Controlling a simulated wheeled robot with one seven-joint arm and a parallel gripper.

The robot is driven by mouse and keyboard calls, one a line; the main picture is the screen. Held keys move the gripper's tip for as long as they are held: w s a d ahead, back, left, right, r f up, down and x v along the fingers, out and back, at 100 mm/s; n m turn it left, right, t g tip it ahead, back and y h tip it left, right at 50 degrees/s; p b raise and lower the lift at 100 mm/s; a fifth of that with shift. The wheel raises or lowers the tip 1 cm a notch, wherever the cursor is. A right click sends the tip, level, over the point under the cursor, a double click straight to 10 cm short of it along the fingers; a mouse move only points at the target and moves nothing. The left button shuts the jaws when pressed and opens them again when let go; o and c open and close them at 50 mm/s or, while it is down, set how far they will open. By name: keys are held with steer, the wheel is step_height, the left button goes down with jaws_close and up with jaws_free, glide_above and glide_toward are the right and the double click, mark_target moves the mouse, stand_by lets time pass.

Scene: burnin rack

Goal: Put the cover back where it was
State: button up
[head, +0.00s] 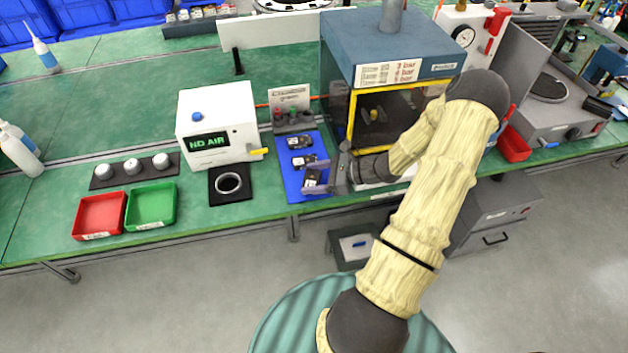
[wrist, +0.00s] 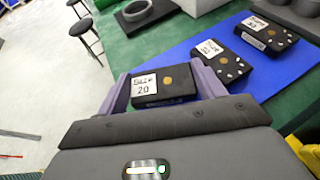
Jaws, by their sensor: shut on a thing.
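In the head view my gripper (head: 321,180) is at the front end of the blue mat (head: 292,187), and the held block (head: 312,178) shows partly behind a finger. I cannot tell whether the block touches the mat. Two similar labelled blocks lie farther along the mat, one (head: 304,162) nearer and one (head: 300,142) farther. I cannot tell which thing is the cover.
A blue cabinet (head: 385,45) with a yellow-framed opening stands right of the mat, partly hidden by my arm. A white box (head: 217,115) reading "NO AIR" and a ring (head: 229,183) on a black plate stand left. Red (head: 99,214) and green (head: 151,205) trays sit farther left.

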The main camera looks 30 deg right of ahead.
steer(key=shift+w+f, duration=0.1)
steer(key=shift+f, duration=0.7)
steer(key=shift+a, duration=0.15)
steer(key=o, duration=0.5)
steer(key=shift+d+f, duration=0.1)
steer(key=shift+d, duration=0.1)
steer(key=o, duration=0.5)
steer(key=shift+s, duration=0.25)
steer(key=shift+c, duration=0.2)
steer(key=shift+s+d+r, duration=0.2)
steer(key=shift+d+r, duration=0.15)
steer(key=b+v, duration=0.1)
steer(key=v, duration=1)
steer(key=shift+s, duration=0.1)
